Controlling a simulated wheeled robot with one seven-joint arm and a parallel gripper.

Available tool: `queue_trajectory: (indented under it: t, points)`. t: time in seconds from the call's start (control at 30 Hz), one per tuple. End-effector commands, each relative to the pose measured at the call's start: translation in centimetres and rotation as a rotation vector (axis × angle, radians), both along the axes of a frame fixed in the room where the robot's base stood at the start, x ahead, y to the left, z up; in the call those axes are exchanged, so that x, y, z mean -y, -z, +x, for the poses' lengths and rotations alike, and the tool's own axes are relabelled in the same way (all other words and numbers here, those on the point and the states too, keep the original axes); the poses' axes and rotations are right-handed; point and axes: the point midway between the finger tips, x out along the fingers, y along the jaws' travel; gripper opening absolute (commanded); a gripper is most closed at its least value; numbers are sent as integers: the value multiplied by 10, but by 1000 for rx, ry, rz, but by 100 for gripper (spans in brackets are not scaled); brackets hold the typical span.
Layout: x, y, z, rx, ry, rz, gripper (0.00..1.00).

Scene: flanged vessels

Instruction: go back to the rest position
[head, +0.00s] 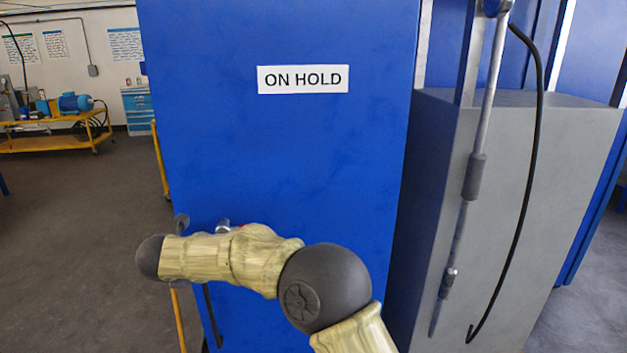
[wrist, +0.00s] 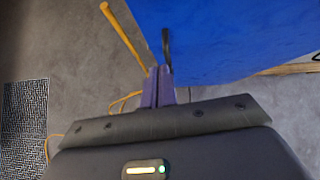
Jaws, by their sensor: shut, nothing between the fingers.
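My gripper (wrist: 160,71) shows in the wrist view as two purplish fingers close together beyond its dark grey body. The fingers are shut and hold nothing. They are near the edge of a blue panel (wrist: 225,40), and a thin black strip (wrist: 166,46) shows just beyond their tips. I cannot tell whether they touch it. In the head view my arm is bent across the front of a tall blue cabinet (head: 285,150), and the gripper is not clearly seen there.
The cabinet bears an "ON HOLD" sign (head: 303,79). A grey block (head: 560,170) with a metal rod (head: 480,150) and black cable (head: 538,120) stands at right. A yellow cart (head: 55,141) is far left. Open floor (head: 80,240) lies left; a yellow bar (wrist: 123,36) crosses the wrist view.

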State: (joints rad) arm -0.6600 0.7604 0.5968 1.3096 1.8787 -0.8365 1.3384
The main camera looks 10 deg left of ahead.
Motion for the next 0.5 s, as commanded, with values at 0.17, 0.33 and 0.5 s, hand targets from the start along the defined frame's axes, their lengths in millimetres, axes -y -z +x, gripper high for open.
queue_trajectory:
  t: [0.17, 0.33, 0.5]
  points:
    - [29, -16, 27, 152, -122, -107, 0]
    - [83, -35, 61, 387, -369, -359, 0]
    - [142, -40, 76, 541, -629, -642, 0]
